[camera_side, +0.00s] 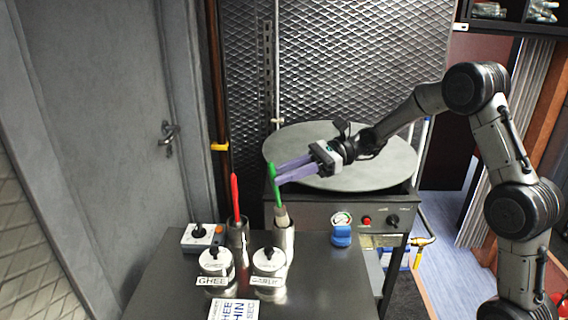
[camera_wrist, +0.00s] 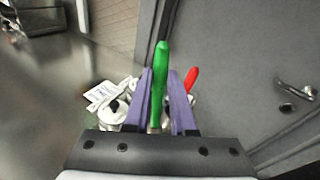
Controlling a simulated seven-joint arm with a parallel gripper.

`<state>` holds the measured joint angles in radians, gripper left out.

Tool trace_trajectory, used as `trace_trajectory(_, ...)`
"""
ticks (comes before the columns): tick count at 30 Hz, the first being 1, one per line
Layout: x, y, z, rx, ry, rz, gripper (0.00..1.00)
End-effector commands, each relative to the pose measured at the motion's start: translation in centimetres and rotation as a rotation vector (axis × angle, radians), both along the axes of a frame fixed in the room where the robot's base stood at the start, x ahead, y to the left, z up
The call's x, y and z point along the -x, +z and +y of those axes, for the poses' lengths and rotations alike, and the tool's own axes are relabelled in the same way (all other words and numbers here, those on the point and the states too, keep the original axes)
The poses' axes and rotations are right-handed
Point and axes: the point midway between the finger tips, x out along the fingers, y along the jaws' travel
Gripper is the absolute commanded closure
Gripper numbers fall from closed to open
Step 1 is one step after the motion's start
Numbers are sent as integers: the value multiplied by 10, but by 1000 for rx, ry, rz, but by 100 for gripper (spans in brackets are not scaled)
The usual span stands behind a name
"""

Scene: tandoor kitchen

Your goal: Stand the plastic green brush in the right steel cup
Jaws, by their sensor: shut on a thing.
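The green brush (camera_side: 278,194) is nearly upright, handle up, with its pale lower end at the mouth of the right steel cup (camera_side: 287,242). I cannot tell how deep the lower end sits. My gripper (camera_side: 279,176) comes in from the right, its purple fingers shut on the green handle above the cup. In the wrist view the green brush (camera_wrist: 160,75) stands between the two fingers (camera_wrist: 160,105). The left steel cup (camera_side: 238,231) holds a red brush (camera_side: 236,196), which also shows in the wrist view (camera_wrist: 191,77).
A GHEE canister (camera_side: 214,264) and a GARLIC canister (camera_side: 268,262) stand before the cups and partly hide them. A grey control box (camera_side: 203,237) is at left. A blue object (camera_side: 341,236) is at right. The round tandoor top (camera_side: 370,172) lies behind. The steel counter (camera_side: 335,285) is clear at right.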

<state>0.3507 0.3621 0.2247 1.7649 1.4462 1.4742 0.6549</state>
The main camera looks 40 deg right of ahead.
Motion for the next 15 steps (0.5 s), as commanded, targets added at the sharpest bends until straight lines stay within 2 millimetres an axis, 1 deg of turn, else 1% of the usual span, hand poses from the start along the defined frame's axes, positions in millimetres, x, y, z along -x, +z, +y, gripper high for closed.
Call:
trace_trajectory(6, 0, -18, 0, -2, 0, 2, 100)
trace_trajectory(15, 0, -36, 0, -1, 0, 1, 100)
